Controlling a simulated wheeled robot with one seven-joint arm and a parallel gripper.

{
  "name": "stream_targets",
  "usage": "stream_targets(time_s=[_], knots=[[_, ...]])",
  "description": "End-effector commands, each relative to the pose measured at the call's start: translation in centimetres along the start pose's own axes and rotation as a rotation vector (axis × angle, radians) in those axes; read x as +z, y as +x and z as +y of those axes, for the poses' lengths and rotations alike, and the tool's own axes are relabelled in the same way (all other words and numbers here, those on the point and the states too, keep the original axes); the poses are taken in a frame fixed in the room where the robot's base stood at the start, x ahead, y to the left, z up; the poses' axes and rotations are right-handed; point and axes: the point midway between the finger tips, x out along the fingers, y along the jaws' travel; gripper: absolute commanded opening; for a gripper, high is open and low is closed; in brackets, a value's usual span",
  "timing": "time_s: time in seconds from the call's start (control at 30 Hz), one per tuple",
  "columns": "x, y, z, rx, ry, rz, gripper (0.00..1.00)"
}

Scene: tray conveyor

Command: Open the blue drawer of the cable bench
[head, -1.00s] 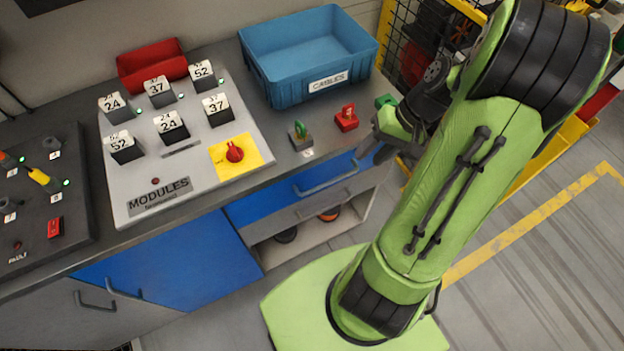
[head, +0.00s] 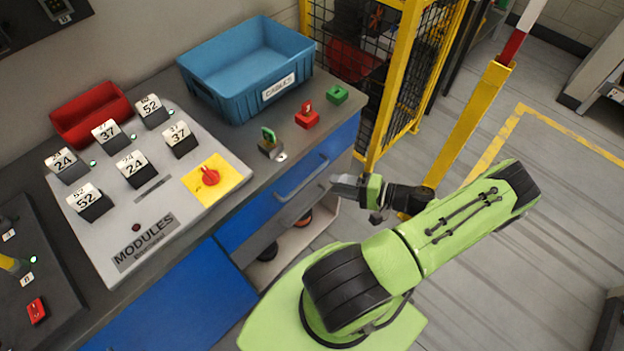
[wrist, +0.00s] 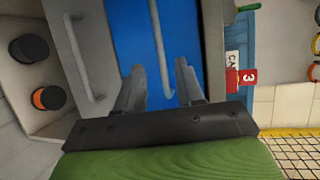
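The blue drawer (head: 262,213) is under the worktop of the cable bench (head: 288,139), above a grey drawer. Its front looks flush with the bench, and its grey bar handle (head: 302,180) runs along it. My gripper (head: 335,186) is in front of the drawer, near the right end of the handle. In the wrist view my gripper (wrist: 160,82) is open, its two fingers apart and pointing at the blue front (wrist: 130,35). The handle (wrist: 162,55) lies in line with the gap between the fingers. I cannot tell whether the fingers reach around it.
The grey drawer's handle (wrist: 83,60) is close beside my left finger in the wrist view. A yellow-framed mesh fence (head: 400,90) is at the right.

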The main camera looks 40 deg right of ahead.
Motion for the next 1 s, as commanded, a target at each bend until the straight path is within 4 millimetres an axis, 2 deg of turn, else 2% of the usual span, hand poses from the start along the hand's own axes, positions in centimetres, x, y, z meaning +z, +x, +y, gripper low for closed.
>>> stream_targets(time_s=[0.1,0.3,0.43,0.67,0.9,1.0], knots=[[0.1,3.1,0.0,-0.002,0.002,-0.006,0.37],[0.1,6.9,0.0,-0.001,0.0,-0.004,0.37],[0.1,7.9,0.0,0.001,0.0,-0.002,0.37],[0.0,8.0,0.0,0.001,0.0,-0.001,0.37],[0.0,8.0,0.0,0.001,0.0,-0.001,0.02],[0.0,8.0,0.0,0.001,0.0,-0.001,0.0]])
